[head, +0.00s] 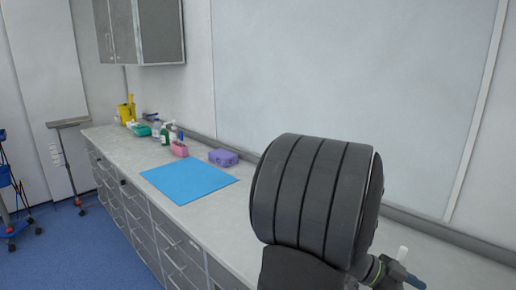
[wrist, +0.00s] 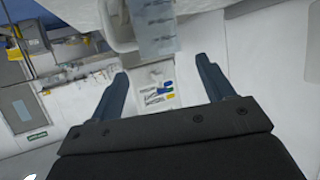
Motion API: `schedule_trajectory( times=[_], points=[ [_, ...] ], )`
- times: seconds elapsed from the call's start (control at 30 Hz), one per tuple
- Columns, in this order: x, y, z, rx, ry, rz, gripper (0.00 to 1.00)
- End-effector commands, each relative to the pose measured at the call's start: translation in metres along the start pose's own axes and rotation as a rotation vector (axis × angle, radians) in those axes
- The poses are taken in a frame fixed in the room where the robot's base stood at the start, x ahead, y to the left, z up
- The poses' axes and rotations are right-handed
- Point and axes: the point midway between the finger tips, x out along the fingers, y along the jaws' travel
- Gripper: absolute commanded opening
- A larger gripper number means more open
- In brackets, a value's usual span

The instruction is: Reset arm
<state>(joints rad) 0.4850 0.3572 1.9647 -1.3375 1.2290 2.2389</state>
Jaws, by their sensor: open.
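My gripper (wrist: 162,90) shows in the wrist view with its two blue-grey fingers spread wide apart. It is open and nothing is between the fingers. In the head view my dark, rounded arm link fills the lower right, and the gripper's fingertips cannot be made out there. The wrist view looks across the room at a steep tilt, towards a pale wall and some equipment.
A long grey counter (head: 122,153) runs along the wall with a blue mat (head: 189,181) on it. Behind the mat are a purple box (head: 223,157), a pink container (head: 179,149), a green bottle (head: 172,134) and a yellow container (head: 127,110). The mat is bare.

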Motion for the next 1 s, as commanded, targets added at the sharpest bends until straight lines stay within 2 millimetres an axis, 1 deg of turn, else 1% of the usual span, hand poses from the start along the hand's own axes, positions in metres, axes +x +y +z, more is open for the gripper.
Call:
schedule_trajectory(
  times=[0.03, 0.1, 0.37, 0.43, 0.47, 0.5, 0.7, 0.8, 1.0],
  points=[
    [0.010, 0.001, 0.000, -0.001, -0.001, 0.003, 0.74],
    [0.022, 0.001, 0.000, -0.001, -0.001, 0.004, 0.74],
    [0.068, 0.001, 0.000, -0.001, -0.001, 0.004, 0.74],
    [0.078, 0.001, 0.003, -0.004, -0.002, 0.002, 0.74],
    [0.075, 0.000, -0.001, 0.002, 0.000, -0.001, 0.74],
    [0.071, -0.001, -0.009, 0.004, 0.001, -0.004, 0.74],
    [0.057, 0.001, -0.041, 0.006, 0.001, -0.003, 0.74],
    [0.061, 0.017, -0.049, 0.003, 0.000, 0.000, 0.74],
    [0.065, 0.042, -0.068, 0.004, 0.000, 0.000, 0.74]
  ],
)
